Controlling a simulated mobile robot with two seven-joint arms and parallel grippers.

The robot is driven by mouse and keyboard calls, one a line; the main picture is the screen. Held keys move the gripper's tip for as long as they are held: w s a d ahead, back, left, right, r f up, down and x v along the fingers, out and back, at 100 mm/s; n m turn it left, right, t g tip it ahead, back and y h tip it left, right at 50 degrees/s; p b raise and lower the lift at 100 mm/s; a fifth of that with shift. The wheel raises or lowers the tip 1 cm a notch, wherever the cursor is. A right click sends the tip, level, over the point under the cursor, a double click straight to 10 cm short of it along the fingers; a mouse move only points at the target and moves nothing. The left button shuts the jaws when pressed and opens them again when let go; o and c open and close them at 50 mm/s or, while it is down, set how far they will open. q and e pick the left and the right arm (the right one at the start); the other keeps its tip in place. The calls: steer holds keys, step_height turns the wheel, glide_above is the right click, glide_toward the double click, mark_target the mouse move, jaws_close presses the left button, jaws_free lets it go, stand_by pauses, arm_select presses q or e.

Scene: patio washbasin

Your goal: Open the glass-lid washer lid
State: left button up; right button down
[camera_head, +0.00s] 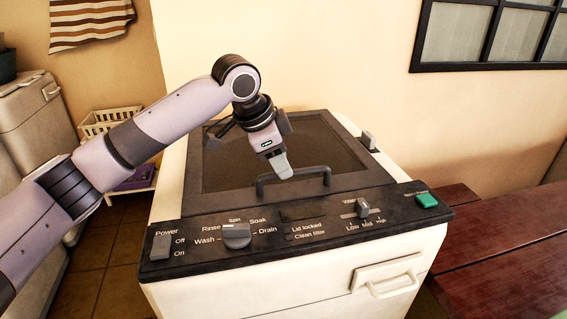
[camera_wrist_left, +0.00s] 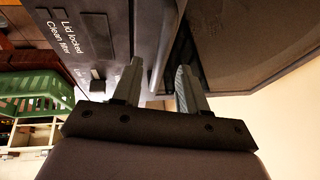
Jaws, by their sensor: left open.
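The glass-lid washer (camera_head: 290,285) is white with a dark top. Its dark-framed glass lid (camera_head: 228,165) lies shut. The lid's bar handle (camera_head: 318,170) stands at the front edge of the lid, just behind the control panel. My left gripper (camera_head: 283,170) is open and points down at the handle, hiding part of it. In the left wrist view, the two fingertips (camera_wrist_left: 160,82) are apart, and the handle (camera_wrist_left: 160,60) shows between them. I cannot tell whether they touch it. The glass (camera_wrist_left: 250,40) is at the right there. My right gripper is out of view.
The control panel (camera_head: 205,258) has knobs and a green button (camera_head: 427,200). A dark red wooden bench (camera_head: 500,245) stands close on the right. A white basket (camera_head: 108,120) and a beige cabinet (camera_head: 35,120) are at the left. A green basket (camera_wrist_left: 40,92) shows in the wrist view.

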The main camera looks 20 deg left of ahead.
arm_select(q)
steer(key=shift+x, duration=1.25)
